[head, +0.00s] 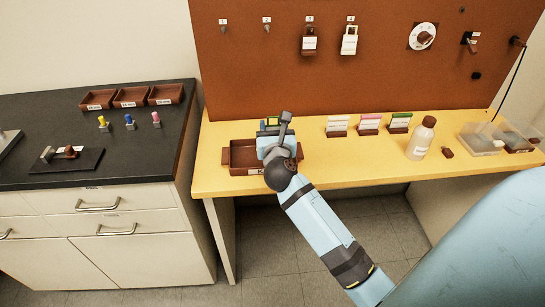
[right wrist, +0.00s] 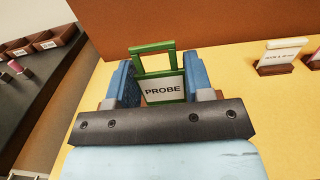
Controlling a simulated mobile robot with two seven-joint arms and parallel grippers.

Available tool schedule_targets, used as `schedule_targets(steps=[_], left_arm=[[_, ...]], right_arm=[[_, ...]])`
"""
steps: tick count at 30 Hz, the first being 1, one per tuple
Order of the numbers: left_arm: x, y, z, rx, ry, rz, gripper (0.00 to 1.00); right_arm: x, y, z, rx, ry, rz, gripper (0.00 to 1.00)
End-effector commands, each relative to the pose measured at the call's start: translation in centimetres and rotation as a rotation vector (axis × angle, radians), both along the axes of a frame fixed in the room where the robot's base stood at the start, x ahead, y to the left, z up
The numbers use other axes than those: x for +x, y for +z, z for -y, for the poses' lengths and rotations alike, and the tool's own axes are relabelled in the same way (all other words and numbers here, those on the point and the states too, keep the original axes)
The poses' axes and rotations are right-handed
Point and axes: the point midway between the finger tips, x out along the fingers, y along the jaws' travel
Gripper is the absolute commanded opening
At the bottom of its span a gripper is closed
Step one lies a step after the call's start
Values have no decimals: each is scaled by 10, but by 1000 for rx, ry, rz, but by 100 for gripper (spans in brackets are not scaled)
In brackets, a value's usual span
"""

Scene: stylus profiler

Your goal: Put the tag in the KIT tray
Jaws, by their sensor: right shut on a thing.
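The tag (right wrist: 163,88) is a green frame with a handle loop and a white label reading PROBE. My right gripper (right wrist: 165,84) is shut on it, with a blue finger on each side. In the head view the right gripper (head: 271,124) is in front of the brown tray (head: 240,158) and hides its middle and part of its label, which starts with K. The tag appears raised at the tray's back side in that view; its exact height cannot be told. My left gripper is not in view.
The yellow bench (head: 385,150) carries small card stands (head: 369,124), a white bottle (head: 422,138) and a clear box (head: 482,136) to the right. A brown pegboard (head: 390,60) rises behind. A dark counter (head: 60,110) with small bins (head: 131,98) stands at left.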

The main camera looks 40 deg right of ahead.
Motion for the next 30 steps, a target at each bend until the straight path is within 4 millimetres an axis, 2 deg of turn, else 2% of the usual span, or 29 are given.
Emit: schedule_targets(steps=[1, 3, 10, 16, 19, 30], left_arm=[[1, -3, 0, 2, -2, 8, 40], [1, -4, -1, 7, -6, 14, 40], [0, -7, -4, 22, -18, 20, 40], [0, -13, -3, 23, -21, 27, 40], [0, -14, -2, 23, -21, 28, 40], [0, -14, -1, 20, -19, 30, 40]], right_arm=[[0, -18, 0, 0, -1, -4, 5], [0, -29, 0, 0, 0, -2, 5], [0, -49, 0, 1, -1, -1, 5], [0, -80, 0, 0, 1, -1, 5], [0, -87, 0, 0, 0, 0, 5], [0, -90, 0, 1, 0, 1, 5]])
